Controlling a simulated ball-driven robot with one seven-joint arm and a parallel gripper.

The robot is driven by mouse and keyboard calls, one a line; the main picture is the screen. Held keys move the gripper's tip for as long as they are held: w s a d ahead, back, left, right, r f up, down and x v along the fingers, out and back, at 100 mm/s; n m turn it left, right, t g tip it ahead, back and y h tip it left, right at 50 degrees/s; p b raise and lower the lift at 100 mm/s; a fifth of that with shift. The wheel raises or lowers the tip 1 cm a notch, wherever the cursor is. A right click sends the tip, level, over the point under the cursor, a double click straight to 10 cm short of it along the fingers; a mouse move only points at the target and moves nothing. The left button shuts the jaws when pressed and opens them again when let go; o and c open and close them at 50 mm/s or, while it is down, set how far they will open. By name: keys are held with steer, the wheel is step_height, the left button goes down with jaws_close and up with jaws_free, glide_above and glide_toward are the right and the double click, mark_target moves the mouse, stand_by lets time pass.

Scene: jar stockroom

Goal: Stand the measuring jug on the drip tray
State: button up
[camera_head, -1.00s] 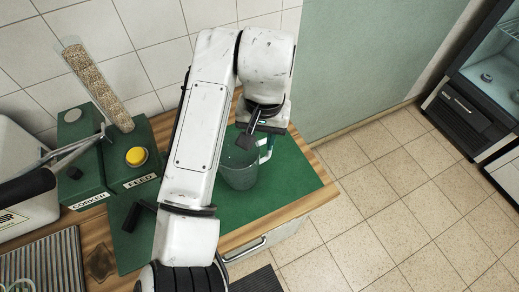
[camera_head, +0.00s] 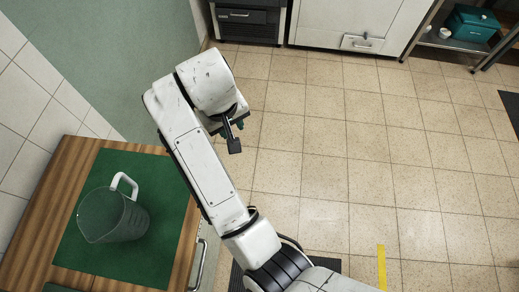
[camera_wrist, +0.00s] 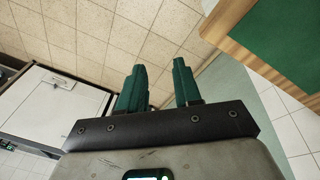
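The measuring jug (camera_head: 115,215) is clear grey with a white handle (camera_head: 124,183). It stands on the green mat (camera_head: 150,262) on the wooden counter, at the left of the head view. My gripper (camera_head: 232,138) is out over the tiled floor, to the right of the counter and apart from the jug. In the wrist view my gripper (camera_wrist: 159,75) has its two green fingers apart with nothing between them. The jug is not in the wrist view. I see no drip tray in the present views.
The counter's wooden edge (camera_head: 180,250) faces the open floor (camera_head: 330,150). Along the far wall are a dark appliance (camera_head: 248,20) and a white cabinet (camera_head: 350,18). A shelf with a teal box (camera_head: 472,22) is at the top right. A yellow strip (camera_head: 381,267) lies on the floor.

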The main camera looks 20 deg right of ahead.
steer(key=s+d+f+m, duration=0.1)
steer(key=d+f, duration=0.1)
steer(key=d, duration=0.4)
steer(key=s+d+f, duration=0.2)
steer(key=d, duration=0.5)
steer(key=s+d+f, duration=0.3)
steer(key=s+d, duration=0.3)
steer(key=s, duration=0.1)
steer(key=s+d+f+m, duration=0.1)
steer(key=s+d+f, duration=0.1)
steer(key=s+d, duration=0.4)
steer(key=shift+s+f+m+h, duration=0.3)
steer(key=shift+s+f, duration=0.1)
steer(key=shift+o, duration=0.3)
steer(key=s+f+y, duration=0.1)
steer(key=s, duration=0.9)
steer(key=shift+s+f+m+g, duration=0.2)
steer(key=shift+m+g, duration=0.1)
steer(key=shift+m, duration=0.1)
steer(key=shift+o, duration=0.7)
steer(key=shift+s+a+y, duration=0.25)
steer(key=shift+s+y, duration=0.05)
